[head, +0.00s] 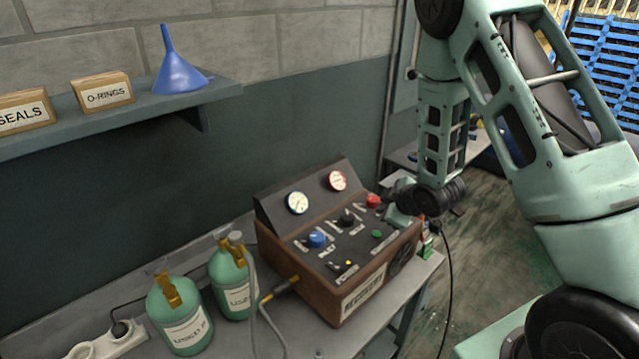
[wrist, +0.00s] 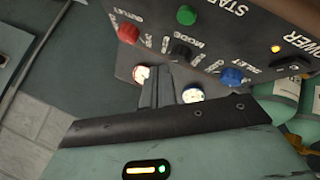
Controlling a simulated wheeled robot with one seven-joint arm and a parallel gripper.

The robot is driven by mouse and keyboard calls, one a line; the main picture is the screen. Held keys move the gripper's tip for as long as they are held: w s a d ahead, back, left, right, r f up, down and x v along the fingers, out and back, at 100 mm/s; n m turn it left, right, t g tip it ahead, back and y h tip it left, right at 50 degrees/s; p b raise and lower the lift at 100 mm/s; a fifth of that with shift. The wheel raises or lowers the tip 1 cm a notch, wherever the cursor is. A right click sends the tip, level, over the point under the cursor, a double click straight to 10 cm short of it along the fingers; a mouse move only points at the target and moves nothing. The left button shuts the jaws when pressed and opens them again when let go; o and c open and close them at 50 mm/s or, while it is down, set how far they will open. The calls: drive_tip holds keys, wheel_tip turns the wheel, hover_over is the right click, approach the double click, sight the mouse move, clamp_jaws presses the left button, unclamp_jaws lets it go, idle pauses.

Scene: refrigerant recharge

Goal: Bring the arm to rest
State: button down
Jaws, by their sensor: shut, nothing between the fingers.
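My mint-green arm comes down on the right of the head view, bent at its joints. My gripper (head: 398,214) is at the right end of the recharge unit (head: 345,255), near its red knob (head: 373,201). In the wrist view my gripper (wrist: 158,72) shows two dark fingers pressed together and empty. The fingertips point towards the control panel (wrist: 215,45) with its green button (wrist: 186,14) and blue knob (wrist: 231,76). I cannot tell whether they touch it.
Two green bottles (head: 180,318) (head: 233,285) and a hose stand left of the unit on the bench (head: 395,290). A shelf (head: 110,117) above holds a blue funnel (head: 180,72) and boxes. A black cable (head: 449,290) hangs beside the bench. Floor right of the bench is partly clear.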

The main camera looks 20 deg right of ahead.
drive_tip(key=s+a+r+m+g+y+b, duration=0.15)
drive_tip(key=s+a+b, duration=0.3)
drive_tip(key=a, duration=0.55)
drive_tip(key=s+a+r+g+b, duration=0.1)
drive_tip(key=s+a+g+b, duration=0.2)
drive_tip(key=s+a, duration=0.5)
drive_tip(key=s+a+r+g+b, duration=0.1)
drive_tip(key=s+a, duration=0.3)
drive_tip(key=s, duration=0.4)
drive_tip(key=s+a+r+g+h+b, duration=0.1)
drive_tip(key=s+a+r+g+b, duration=0.1)
drive_tip(key=s, duration=0.7)
drive_tip(key=shift+a+g, duration=0.85)
drive_tip(key=shift+a, duration=0.4)
drive_tip(key=shift+r, duration=0.1)
